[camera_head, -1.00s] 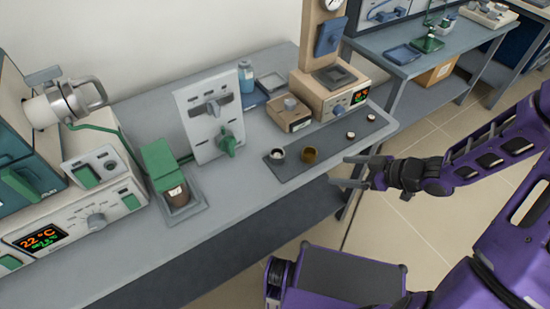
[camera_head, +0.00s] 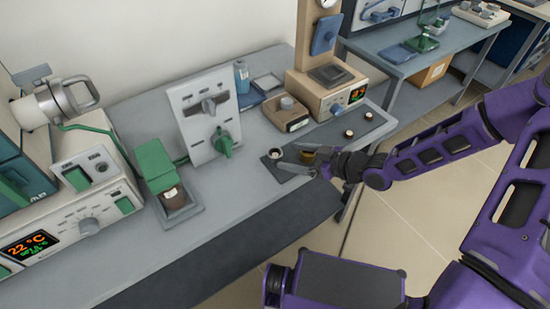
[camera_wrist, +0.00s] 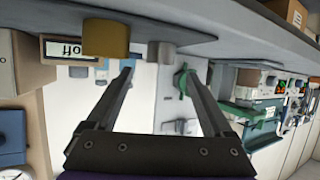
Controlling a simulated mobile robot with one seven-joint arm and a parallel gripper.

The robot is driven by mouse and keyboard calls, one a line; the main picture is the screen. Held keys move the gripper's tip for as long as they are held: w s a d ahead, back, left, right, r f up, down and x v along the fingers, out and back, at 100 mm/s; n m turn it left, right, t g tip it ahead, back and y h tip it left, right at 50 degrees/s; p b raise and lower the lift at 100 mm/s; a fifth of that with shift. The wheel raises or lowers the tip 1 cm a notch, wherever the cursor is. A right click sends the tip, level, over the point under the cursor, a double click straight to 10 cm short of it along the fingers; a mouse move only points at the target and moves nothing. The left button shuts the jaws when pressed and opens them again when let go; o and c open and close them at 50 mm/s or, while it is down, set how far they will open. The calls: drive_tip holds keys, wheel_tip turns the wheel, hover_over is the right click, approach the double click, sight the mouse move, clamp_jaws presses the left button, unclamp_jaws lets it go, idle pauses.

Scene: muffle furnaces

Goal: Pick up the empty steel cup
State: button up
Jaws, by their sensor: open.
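The small steel cup (camera_head: 275,154), grey with a pale rim and a dark inside, stands on the dark mat (camera_head: 291,173) near the bench's front edge. Whether it is empty is too small to tell. The wrist view shows the grey cup (camera_wrist: 160,54) ahead of the gap between my fingertips. My gripper (camera_head: 289,158) is open and holds nothing, with its fingers pointing left toward the steel cup. A brass-coloured cup (camera_head: 307,157) stands close by, partly hidden by my gripper; it also shows in the wrist view (camera_wrist: 106,39) beside a fingertip.
Behind are a small brown box (camera_head: 286,114) and a brown device with a display (camera_head: 330,95). A white panel with a green lever (camera_head: 207,115) stands to the left.

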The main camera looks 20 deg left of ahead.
sight(270, 153)
drive_tip(key=b+x, duration=0.1)
drive_tip(key=x, duration=0.4)
drive_tip(key=shift+a+f, duration=0.1)
drive_tip(key=shift+f, duration=0.1)
clamp_jaws()
